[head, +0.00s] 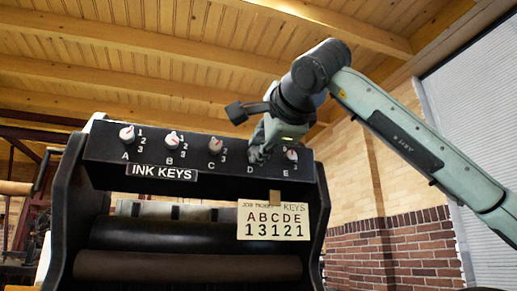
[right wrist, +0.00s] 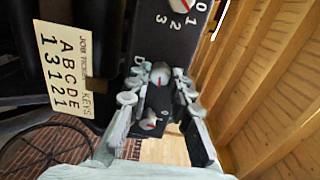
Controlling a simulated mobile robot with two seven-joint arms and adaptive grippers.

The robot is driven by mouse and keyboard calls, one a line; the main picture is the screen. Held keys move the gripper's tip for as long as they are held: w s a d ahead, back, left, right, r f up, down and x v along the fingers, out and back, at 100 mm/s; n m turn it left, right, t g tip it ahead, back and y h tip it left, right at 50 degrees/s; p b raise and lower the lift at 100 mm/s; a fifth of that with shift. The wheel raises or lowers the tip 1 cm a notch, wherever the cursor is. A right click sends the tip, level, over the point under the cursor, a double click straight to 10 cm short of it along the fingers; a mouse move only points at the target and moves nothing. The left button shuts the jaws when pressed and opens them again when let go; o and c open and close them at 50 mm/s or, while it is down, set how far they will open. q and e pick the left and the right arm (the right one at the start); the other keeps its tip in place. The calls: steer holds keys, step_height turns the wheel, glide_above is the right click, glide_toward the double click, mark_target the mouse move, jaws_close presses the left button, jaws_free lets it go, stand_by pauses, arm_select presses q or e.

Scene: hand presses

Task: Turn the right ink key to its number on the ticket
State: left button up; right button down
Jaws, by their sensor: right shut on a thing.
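The ink keys are white and grey knobs with red marks on a black panel, lettered A to E: A (head: 127,134), B (head: 172,140), C (head: 215,146), and E (head: 291,155). My right gripper (head: 257,152) is at key D and hides it in the head view. In the right wrist view my right gripper (right wrist: 158,80) has its fingers closed around key D (right wrist: 160,74). The fingers cover D's numbers, so I cannot tell its setting. The ticket (head: 272,221) reads A 1, B 3, C 1, D 2, E 1. It also shows in the right wrist view (right wrist: 67,70).
Key E (right wrist: 150,121) sits close beside the right fingers in the wrist view. Dark rollers (head: 185,268) lie below the panel. A brick wall (head: 385,252) stands behind, at the right. The space above the panel is open beneath the wooden ceiling.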

stand_by(0.3)
steer(key=c, duration=1.3)
jaws_free()
steer(key=shift+c, duration=0.2)
steer(key=v, duration=1.2)
